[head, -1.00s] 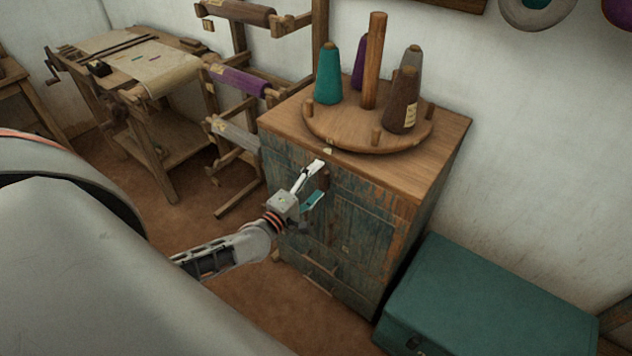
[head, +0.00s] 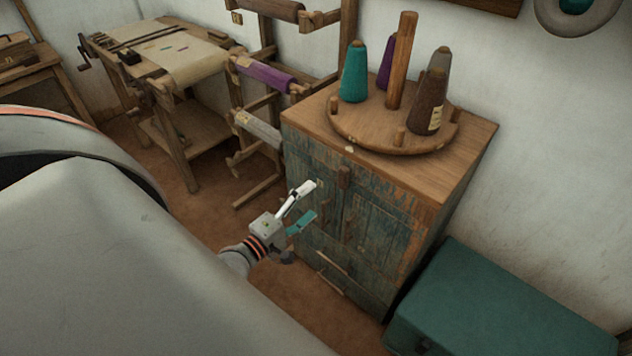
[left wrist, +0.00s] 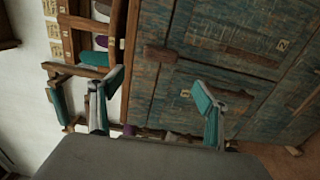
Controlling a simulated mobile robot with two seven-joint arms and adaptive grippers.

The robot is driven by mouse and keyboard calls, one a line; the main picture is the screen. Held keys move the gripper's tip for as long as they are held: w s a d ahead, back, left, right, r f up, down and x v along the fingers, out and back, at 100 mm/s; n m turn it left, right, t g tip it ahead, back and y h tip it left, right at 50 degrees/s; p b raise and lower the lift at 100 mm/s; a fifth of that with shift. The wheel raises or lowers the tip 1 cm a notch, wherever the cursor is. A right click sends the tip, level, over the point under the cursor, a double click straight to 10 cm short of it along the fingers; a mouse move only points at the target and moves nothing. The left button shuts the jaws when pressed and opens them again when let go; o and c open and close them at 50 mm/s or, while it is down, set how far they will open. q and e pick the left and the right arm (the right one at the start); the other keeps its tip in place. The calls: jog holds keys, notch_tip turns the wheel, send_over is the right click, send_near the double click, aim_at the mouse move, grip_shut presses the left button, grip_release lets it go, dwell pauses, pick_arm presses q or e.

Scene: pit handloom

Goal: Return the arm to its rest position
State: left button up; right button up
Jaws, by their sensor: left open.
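My left gripper (head: 307,207) is open and empty in the head view, in front of the worn blue-green cabinet (head: 375,235). A gap shows between its fingers, one pale and one teal on the inner face. In the left wrist view the fingers (left wrist: 158,100) stand wide apart with nothing between them. The cabinet front (left wrist: 215,45) with a wooden handle fills much of that view. The fingers seem clear of the cabinet. My right gripper is not in view.
On the cabinet, a round wooden stand (head: 375,135) holds a teal cone (head: 354,72) and other yarn cones. A green chest (head: 500,305) stands at the right. A rack with a purple roll (head: 263,74) and a loom table (head: 165,55) are behind. Brown floor lies between.

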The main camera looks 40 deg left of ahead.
pick_arm(q)
jog(key=shift+s, duration=0.1)
dwell(0.5)
jog(key=s+d+f+m+g, duration=0.3)
jog(key=s+d+f+m, duration=0.3)
jog(key=d+m, duration=0.2)
jog(key=s+d+f+m+g+h, duration=0.1)
jog(key=s+d+f+m+g, duration=0.3)
jog(key=d+m, duration=0.5)
notch_tip(320, 180, down, 2)
jog(key=s+m, duration=0.2)
jog(key=m, duration=0.2)
jog(key=shift+s+f+h, duration=0.15)
jog(key=shift+s+h, duration=0.05)
jog(key=shift+h, duration=0.1)
